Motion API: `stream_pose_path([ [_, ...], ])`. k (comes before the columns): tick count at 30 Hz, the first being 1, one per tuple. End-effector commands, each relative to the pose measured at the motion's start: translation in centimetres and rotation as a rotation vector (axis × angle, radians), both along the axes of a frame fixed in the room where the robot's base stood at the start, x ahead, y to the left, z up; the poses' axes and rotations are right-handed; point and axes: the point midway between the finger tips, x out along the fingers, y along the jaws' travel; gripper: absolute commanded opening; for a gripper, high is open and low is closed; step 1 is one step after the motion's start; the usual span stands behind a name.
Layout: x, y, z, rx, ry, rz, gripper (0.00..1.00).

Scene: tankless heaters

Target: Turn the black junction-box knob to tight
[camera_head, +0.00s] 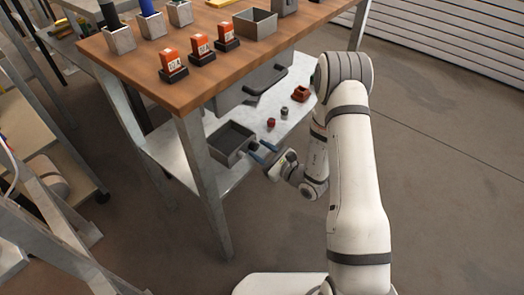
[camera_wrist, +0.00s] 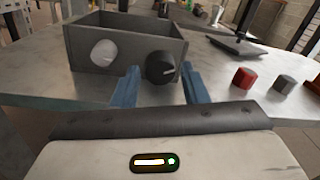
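The grey open-topped junction box (camera_head: 224,150) stands on the metal lower shelf of the workbench, and it fills the upper left of the wrist view (camera_wrist: 128,42). The round black knob (camera_wrist: 160,67) sits on its near face, with a pale pointer line aimed to the right and slightly up. A whitish round disc (camera_wrist: 103,53) is on the same face, left of the knob. My gripper (camera_wrist: 159,82) has blue fingers spread apart, one on each side of the knob. I cannot tell whether they touch it. In the head view my gripper (camera_head: 262,152) is at the box's right side.
A red knob (camera_wrist: 243,77) and a grey knob (camera_wrist: 285,84) stand on the shelf to the right. A small reddish-brown open box (camera_head: 300,94) lies farther along. The wooden benchtop (camera_head: 130,70) and a grey drawer (camera_head: 250,88) overhang the shelf. A bench leg (camera_head: 205,190) stands near the box.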

Motion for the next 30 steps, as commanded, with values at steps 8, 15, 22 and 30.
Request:
stream_pose_path([
  [8,-0.01,-0.05,-0.01,0.0,0.0,0.0,0.17],
  [15,-0.01,-0.07,0.0,0.002,0.003,-0.001,0.08],
  [22,-0.02,-0.11,0.1,0.042,0.055,-0.001,0.08],
  [30,-0.01,-0.15,0.24,0.154,0.201,-0.002,0.08],
])
